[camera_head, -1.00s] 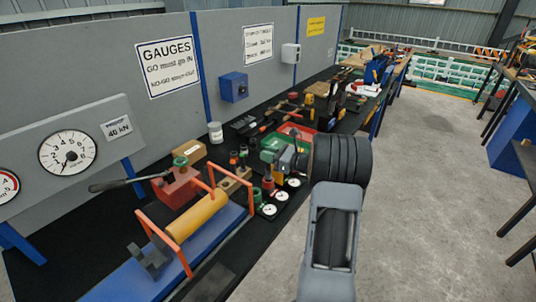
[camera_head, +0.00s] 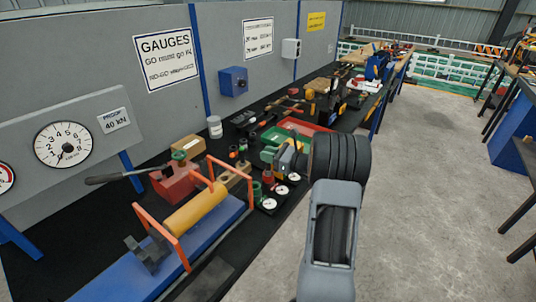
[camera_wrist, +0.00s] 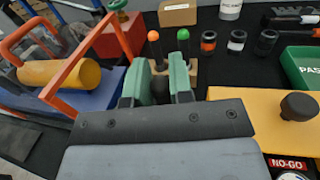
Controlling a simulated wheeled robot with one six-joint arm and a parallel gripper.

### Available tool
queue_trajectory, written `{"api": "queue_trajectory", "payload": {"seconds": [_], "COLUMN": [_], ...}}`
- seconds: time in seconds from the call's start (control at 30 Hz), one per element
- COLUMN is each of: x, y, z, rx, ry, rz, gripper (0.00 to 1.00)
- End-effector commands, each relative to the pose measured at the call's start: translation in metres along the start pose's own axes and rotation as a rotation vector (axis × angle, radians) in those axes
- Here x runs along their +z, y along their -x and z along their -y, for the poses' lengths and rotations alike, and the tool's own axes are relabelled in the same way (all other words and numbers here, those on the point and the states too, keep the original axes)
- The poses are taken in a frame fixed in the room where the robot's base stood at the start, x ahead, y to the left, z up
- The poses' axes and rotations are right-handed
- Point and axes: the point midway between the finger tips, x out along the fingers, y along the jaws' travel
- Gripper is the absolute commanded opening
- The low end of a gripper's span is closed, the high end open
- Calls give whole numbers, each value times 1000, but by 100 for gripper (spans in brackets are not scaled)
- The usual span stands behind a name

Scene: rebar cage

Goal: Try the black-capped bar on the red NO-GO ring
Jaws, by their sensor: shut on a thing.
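My gripper (camera_wrist: 163,72) has green fingers shut on a dark piece (camera_wrist: 159,84), which I take to be the black-capped bar; the fingers hide most of it. In the head view my gripper (camera_head: 272,156) is over the bench, near the gauge pieces. A red cylindrical piece (camera_head: 267,171), perhaps the NO-GO ring, shows below the gripper there. A NO-GO label (camera_wrist: 288,163) is at the lower right of the wrist view; its ring cannot be made out. An orange-capped bar (camera_wrist: 153,36) and a green-capped bar (camera_wrist: 183,34) stand in a wooden block beyond the fingers.
A yellow plate with a black knob (camera_wrist: 298,106) is right of the gripper. A green PASS tray (camera_wrist: 303,68) and a red tray (camera_head: 306,127) lie farther along the bench. A yellow cylinder between orange frames (camera_head: 196,211) and a red block (camera_head: 174,181) stand to the left.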

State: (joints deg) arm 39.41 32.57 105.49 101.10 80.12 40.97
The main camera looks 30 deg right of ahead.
Motion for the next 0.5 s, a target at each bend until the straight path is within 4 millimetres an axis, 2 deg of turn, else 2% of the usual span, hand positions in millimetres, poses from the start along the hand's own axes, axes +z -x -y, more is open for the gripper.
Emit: {"api": "queue_trajectory", "payload": {"seconds": [0.07,0.1,0.37,0.5], "x": [-3,-1,-2,-2], "y": [0,0,0,0], "z": [0,0,0,0], "rx": [0,0,0,0], "ry": [1,1,0,0], "rz": [1,1,0,0], "gripper": [0,24,49,50]}}
